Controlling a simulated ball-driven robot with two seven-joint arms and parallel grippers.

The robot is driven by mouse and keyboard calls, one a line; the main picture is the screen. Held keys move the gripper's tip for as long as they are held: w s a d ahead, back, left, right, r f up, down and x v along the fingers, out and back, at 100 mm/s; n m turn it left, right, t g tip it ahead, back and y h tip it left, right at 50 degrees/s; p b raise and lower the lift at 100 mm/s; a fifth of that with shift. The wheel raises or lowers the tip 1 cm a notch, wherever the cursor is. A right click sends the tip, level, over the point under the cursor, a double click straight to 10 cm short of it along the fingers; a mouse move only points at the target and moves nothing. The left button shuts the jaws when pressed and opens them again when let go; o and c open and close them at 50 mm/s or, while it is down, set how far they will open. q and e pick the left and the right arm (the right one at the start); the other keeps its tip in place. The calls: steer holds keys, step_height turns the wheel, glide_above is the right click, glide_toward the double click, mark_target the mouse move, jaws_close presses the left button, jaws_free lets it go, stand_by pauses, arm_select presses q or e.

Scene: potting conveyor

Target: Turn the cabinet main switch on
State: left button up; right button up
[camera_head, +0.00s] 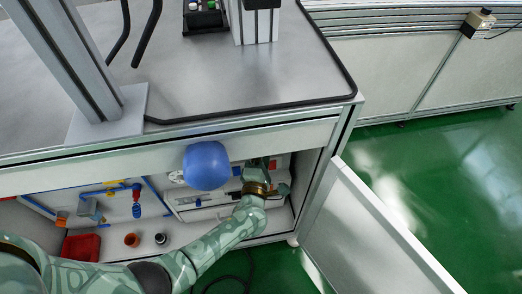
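The cabinet (180,150) under the workbench stands open, and its door (375,240) is swung out to the right. My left arm comes in from the lower left and reaches into the right part of the cabinet. My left gripper (268,174) is at the inner panel, close to its right end. Its fingertips are small and partly hidden, so I cannot tell whether they are open or shut. The main switch cannot be made out clearly; my gripper may cover it. My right gripper is not in view.
A blue rounded thing (207,165) covers part of the cabinet's upper edge. Inside are blue pipes (155,196), a red bin (81,247) and small cups (132,240). The benchtop (240,80) overhangs the opening. Green floor (430,170) is clear at right.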

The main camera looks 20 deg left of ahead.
arm_select(q)
steer(key=shift+s+d+m+g+h+p, duration=0.1)
steer(key=shift+m+g+h+p, duration=0.3)
steer(key=shift+m+p, duration=0.8)
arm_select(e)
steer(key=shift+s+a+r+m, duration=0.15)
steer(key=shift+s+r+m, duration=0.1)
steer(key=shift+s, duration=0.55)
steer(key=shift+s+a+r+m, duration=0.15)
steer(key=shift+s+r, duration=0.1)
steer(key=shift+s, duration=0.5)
arm_select(q)
steer(key=shift+m, duration=0.3)
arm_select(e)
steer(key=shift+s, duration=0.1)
arm_select(q)
steer(key=o, duration=0.7)
